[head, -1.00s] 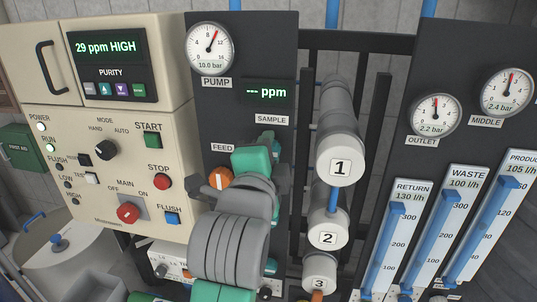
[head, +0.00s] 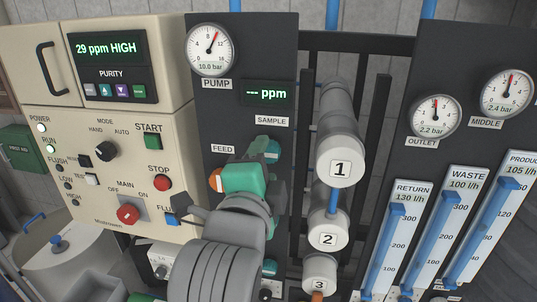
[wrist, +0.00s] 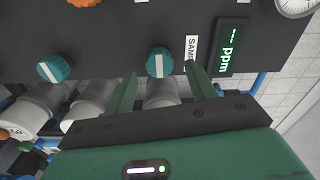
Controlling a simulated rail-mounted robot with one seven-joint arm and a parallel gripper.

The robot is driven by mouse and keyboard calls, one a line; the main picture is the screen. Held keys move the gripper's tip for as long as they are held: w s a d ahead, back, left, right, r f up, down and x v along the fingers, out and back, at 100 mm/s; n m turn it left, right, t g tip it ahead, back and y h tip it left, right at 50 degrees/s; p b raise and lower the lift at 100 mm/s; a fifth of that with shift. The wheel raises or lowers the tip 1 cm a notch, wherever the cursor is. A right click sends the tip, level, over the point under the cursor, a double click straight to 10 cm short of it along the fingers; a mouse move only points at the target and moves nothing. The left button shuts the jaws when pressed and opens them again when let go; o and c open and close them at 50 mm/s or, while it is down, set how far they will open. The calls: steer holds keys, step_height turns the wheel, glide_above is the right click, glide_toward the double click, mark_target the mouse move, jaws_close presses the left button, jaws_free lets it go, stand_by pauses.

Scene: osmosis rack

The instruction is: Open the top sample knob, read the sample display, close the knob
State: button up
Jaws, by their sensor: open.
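The top sample knob (head: 272,150) is teal and sits just below the SAMPLE label, partly hidden by my gripper in the head view. In the wrist view the teal knob (wrist: 159,62) nearest that label has a white pointer line running up and down the picture. My gripper (wrist: 160,74) is open, its two green fingers pointing at this knob, one to each side; I cannot tell whether they touch it. The sample display (head: 267,93) shows green dashes and "ppm", with no number; it also shows in the wrist view (wrist: 231,48).
Another teal knob (wrist: 55,68) is left of it in the wrist view. The orange feed knob (head: 215,180) is mostly behind my gripper. White numbered vessels (head: 340,160) stand close on the right. The control box (head: 100,130) with switches is on the left.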

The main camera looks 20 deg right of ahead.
steer(key=v, duration=0.4)
stand_by(0.3)
steer(key=s+a+r+n+t+y+p, duration=0.2)
steer(key=s+a+r+n+t+y, duration=1.1)
steer(key=n, duration=1)
step_height(320, 180, up, 26)
steer(key=a+g+h+p, duration=0.1)
steer(key=g+h+p, duration=0.1)
steer(key=p, duration=2.4)
steer(key=shift+s+a+g+h, duration=0.3)
steer(key=shift+g, duration=0.2)
steer(key=shift+f, duration=0.1)
